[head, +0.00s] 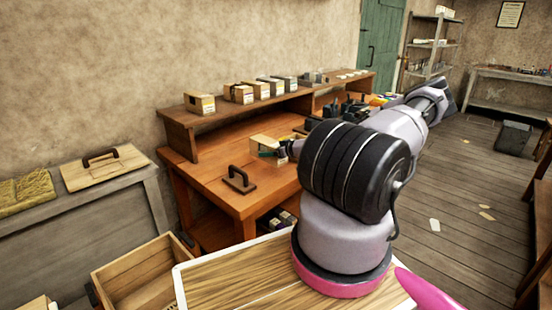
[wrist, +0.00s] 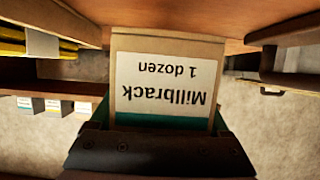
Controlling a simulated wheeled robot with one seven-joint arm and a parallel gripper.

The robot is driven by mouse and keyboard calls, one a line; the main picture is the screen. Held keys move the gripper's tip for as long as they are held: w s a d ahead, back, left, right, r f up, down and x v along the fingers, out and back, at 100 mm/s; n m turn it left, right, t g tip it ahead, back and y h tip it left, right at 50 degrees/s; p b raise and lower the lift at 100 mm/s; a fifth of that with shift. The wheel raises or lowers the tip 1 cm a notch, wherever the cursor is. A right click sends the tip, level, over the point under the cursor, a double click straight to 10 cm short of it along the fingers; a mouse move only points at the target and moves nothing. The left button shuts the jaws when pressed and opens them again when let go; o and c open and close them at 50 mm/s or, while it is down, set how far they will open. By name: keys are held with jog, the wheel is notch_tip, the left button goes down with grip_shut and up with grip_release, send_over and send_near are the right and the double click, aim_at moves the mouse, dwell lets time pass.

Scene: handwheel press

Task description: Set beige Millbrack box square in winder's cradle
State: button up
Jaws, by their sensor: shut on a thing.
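The beige Millbrack box (wrist: 165,75) fills the middle of the wrist view. Its white label reads "Millbrack 1 dozen" upside down, with a green band along the edge by the jaws. My gripper (wrist: 160,145) is shut on it. In the head view the box (head: 264,142) is over the wooden bench, and my gripper (head: 285,150) is partly hidden behind my arm. I cannot tell whether the box touches the bench top. I cannot make out the winder's cradle for certain; dark fittings (head: 351,106) stand on the bench beyond my arm.
Several small boxes (head: 243,94) line the bench's raised shelf (head: 205,118). A dark-handled tool (head: 239,180) sits near the bench's front left corner. Bare bench top (head: 205,178) shows left of the box.

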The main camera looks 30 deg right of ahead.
aim_at(284, 160)
jog(key=shift+f, duration=2.15)
jog(key=shift+f, duration=0.2)
jog(key=o, duration=1.3)
jog(key=v, duration=0.9)
jog(key=shift+s+d+r, duration=0.1)
jog(key=shift+s+d, duration=0.1)
jog(key=shift+d, duration=0.15)
jog(key=shift+s+d+r, duration=0.15)
jog(key=shift+s+r, duration=0.1)
jog(key=shift+s, duration=0.25)
